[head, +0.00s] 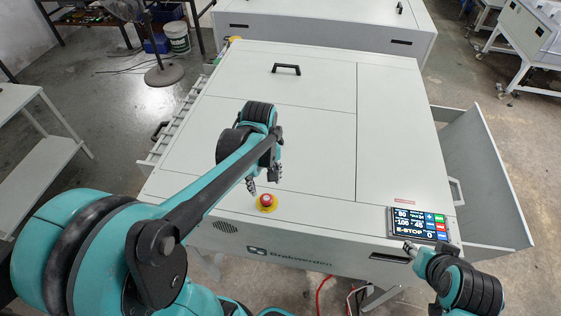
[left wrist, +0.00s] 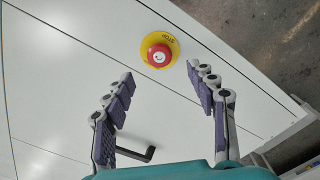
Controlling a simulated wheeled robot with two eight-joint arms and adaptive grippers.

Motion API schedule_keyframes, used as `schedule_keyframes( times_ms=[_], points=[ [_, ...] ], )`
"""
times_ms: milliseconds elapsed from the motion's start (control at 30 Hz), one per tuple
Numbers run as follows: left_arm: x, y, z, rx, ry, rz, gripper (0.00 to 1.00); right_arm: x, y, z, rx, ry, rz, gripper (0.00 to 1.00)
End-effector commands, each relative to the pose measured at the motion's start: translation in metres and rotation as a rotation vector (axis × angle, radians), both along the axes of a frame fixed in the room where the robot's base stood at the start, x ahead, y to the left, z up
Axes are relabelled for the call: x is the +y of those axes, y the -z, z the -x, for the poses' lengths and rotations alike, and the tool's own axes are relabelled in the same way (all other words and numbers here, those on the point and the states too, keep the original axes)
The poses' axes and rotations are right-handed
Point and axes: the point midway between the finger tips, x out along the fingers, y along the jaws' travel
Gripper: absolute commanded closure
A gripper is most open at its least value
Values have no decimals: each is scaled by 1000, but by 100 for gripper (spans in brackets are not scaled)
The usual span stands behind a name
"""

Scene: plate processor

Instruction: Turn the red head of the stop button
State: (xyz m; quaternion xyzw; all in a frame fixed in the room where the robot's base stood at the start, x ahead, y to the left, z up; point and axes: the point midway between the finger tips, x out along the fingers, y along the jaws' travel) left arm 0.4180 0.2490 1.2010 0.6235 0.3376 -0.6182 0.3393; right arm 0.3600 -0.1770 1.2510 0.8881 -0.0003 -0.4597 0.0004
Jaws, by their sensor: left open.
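The stop button has a red head (head: 266,199) on a yellow base and sits near the front edge of the white machine top. In the left wrist view the red head (left wrist: 159,57) shows a white mark, and its yellow ring (left wrist: 171,42) reads STOP. My left gripper (head: 265,180) is open and empty, just behind and above the button in the head view. In the left wrist view, its two fingers (left wrist: 161,74) stand apart on either side below the button, not touching it. My right gripper (head: 412,249) is by the front right edge; its opening is unclear.
A display panel (head: 420,224) reading E-STOP is at the machine's front right, near my right gripper. A black handle (head: 286,69) stands up from the top farther back. An open white side panel (head: 486,175) is at the right. The top around the button is clear.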

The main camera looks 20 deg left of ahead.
Motion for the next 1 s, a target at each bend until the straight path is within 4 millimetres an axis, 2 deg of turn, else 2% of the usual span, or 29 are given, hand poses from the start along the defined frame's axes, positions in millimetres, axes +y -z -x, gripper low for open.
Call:
schedule_keyframes(
  times_ms=[67,167,400,600,967,1000],
  points=[
    [2,-4,-1,10,-19,2,43,0,-7,0,0,0,0,60],
    [2,4,-1,15,-27,2,43,0,-5,1,1,0,0,60],
    [2,44,-1,15,-25,3,43,0,3,1,1,0,0,60],
    [2,69,-1,13,-24,2,43,0,6,0,0,0,0,60],
    [2,75,0,13,-24,2,43,0,6,0,0,0,0,60],
    [2,75,0,13,-24,2,51,0,6,0,0,0,0,60]
  ],
)
